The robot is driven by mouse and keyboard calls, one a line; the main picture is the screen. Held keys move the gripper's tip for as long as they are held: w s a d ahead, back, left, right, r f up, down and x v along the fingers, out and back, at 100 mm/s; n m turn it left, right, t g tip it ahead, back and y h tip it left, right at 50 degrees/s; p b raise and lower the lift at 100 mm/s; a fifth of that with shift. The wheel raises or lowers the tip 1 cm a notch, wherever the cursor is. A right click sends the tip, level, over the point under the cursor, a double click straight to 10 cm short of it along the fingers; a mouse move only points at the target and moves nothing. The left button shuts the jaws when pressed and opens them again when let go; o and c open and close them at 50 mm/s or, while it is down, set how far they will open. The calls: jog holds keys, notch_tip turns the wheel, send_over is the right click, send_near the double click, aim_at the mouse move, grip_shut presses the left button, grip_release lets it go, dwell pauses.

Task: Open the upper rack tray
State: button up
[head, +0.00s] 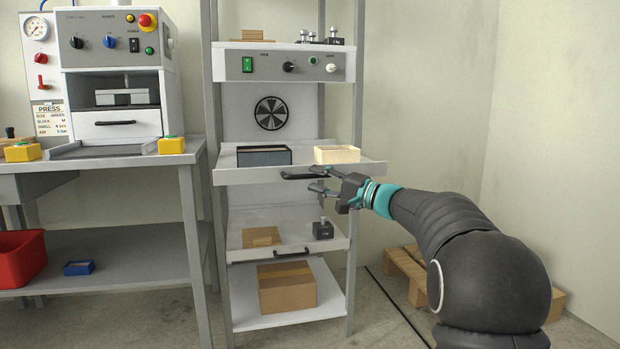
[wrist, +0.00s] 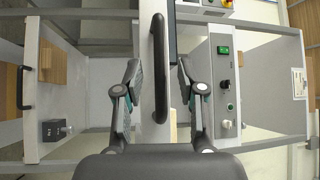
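The upper rack tray (head: 230,176) is a light grey shelf at mid-height in the rack, its front edge passing in front of the right post. It carries a dark open box and a cream box. Its black bar handle (head: 303,174) is at the front. In the wrist view the handle (wrist: 160,70) runs lengthwise between my fingers. My gripper (head: 318,180) is open at the handle's right end, with one finger on each side and gaps showing in the wrist view (wrist: 158,85). Whether the handle sits deep between the fingertips is hard to tell.
A lower tray (head: 240,254) with its own black handle (head: 292,253) holds a cardboard piece and a black weight. A cardboard box (head: 287,288) sits on the bottom shelf. A control panel (head: 285,66) is above. A press bench (head: 130,160) stands left; a pallet (head: 405,268) lies right.

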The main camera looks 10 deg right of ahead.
jog(key=v, duration=0.8)
jog(key=shift+s+d, duration=0.2)
jog(key=shift+d, duration=0.1)
notch_tip(320, 180, down, 13)
jog(key=s+m+g+h, duration=0.2)
jog(key=s+g+h, duration=0.1)
jog(key=g+h, duration=0.1)
jog(key=s+a+f+n+g+h+p, duration=0.1)
jog(key=s+a+f+g+h+p, duration=0.15)
jog(key=s+f, duration=0.55)
jog(key=s+r+n+h+p, duration=0.2)
jog(key=s+h, duration=0.1)
jog(key=s, duration=0.6)
jog(key=s+a+r+n+h+p, duration=0.1)
jog(key=s+r+n+h+p, duration=0.1)
jog(key=s, duration=0.8)
jog(key=s+r+n+h+p, duration=0.2)
jog(key=s+r+n+h, duration=0.1)
jog(key=s, duration=0.7)
jog(key=shift+a+r+h+p, duration=0.25)
jog(key=shift+a+h+p, duration=0.05)
jog(key=shift+h+p, duration=0.05)
